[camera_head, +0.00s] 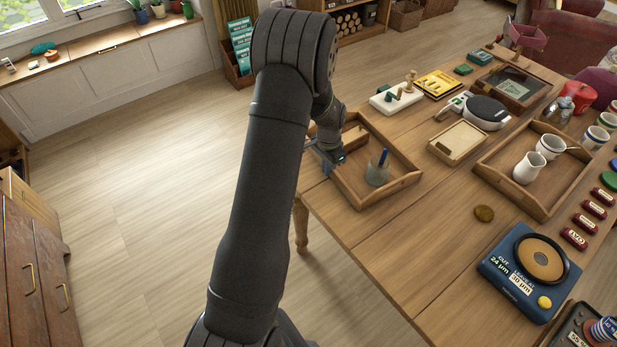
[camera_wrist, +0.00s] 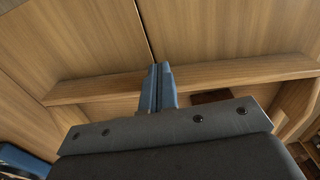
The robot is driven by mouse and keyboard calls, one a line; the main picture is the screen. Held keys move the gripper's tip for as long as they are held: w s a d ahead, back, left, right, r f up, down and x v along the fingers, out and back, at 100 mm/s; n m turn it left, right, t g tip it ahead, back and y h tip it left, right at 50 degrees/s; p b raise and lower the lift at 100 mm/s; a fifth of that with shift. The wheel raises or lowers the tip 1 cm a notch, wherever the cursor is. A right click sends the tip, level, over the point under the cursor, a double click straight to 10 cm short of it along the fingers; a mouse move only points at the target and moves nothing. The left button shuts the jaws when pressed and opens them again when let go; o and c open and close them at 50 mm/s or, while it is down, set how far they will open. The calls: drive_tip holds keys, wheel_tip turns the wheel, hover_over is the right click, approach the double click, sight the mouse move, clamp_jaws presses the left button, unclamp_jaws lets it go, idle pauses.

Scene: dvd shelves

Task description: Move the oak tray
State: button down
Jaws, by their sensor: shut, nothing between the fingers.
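Two wooden trays stand on the table; I cannot tell for sure which is the oak one. The nearer wooden tray (camera_head: 391,190) sits at the table's left corner. It holds a glass jar with a blue stick (camera_head: 377,174) and a wooden block (camera_head: 354,138). My gripper (camera_head: 334,164) is at this tray's left wall, partly hidden by my arm. In the wrist view its blue fingers (camera_wrist: 158,86) are shut and empty, overlapping the tray's wooden rim (camera_wrist: 235,72). I cannot tell whether they touch it. The other tray (camera_head: 513,200) holds white jugs and cups.
A blue scale-like device (camera_head: 530,272) is at the front right.

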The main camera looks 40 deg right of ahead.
sight(340, 168)
drive_tip(key=d, duration=0.6)
drive_tip(key=shift+a, duration=0.15)
drive_tip(key=a, duration=0.4)
drive_tip(key=shift+r, duration=0.35)
wheel_tip(340, 168, up, 10)
drive_tip(key=shift+f, duration=0.25)
